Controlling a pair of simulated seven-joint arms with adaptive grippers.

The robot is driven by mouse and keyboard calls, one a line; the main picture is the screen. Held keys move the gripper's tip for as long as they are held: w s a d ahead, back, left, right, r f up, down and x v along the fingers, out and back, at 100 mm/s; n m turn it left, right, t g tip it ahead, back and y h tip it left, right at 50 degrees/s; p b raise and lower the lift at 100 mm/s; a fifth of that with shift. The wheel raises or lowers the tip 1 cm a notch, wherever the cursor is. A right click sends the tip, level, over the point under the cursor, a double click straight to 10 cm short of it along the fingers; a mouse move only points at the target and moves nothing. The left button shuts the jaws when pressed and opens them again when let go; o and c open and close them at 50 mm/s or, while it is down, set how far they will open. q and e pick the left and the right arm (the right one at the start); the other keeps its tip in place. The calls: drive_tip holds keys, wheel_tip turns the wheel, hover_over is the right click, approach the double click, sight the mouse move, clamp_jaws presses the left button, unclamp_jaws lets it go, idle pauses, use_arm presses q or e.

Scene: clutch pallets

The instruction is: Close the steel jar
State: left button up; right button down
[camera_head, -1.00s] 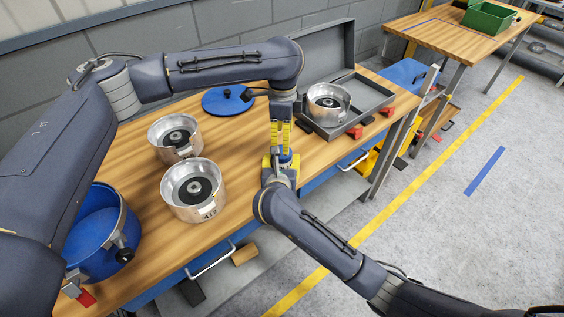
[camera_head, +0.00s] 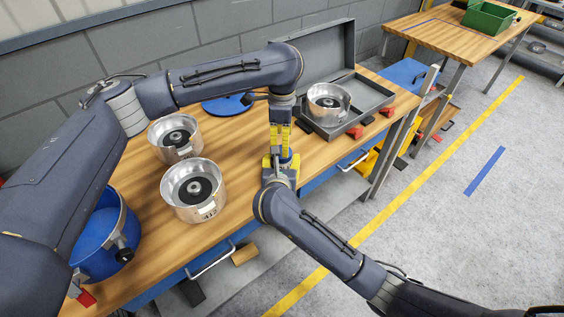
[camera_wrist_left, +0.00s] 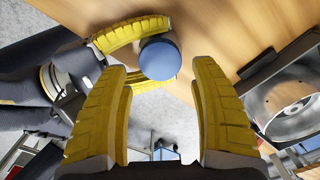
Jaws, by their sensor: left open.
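A small round blue top (camera_wrist_left: 160,60), which I take to be the lid end of the steel jar, sits between the yellow fingers of my right gripper. The jar's body is hidden, so I cannot tell how the lid sits. My right gripper (camera_head: 281,166) points up over the bench's front edge and is closed around this piece, also seen in the left wrist view (camera_wrist_left: 138,62). My left gripper (camera_head: 280,148) points down just above it. Its two yellow fingers (camera_wrist_left: 160,100) are open and empty, with the blue top ahead of them.
Two silver clutch housings (camera_head: 194,211) (camera_head: 157,133) stand on the wooden bench (camera_head: 240,195). An open grey case (camera_head: 372,99) holds another housing (camera_head: 318,96). A blue pot (camera_head: 82,262) stands at left. A blue round lid (camera_head: 224,107) lies behind the left gripper.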

use_arm(q)
drive_tip(key=shift+f, duration=2.35)
drive_tip(key=shift+c, duration=0.3)
drive_tip(key=c, duration=1.1)
drive_tip(key=o, duration=1.3)
drive_tip(key=shift+r, duration=2.3)
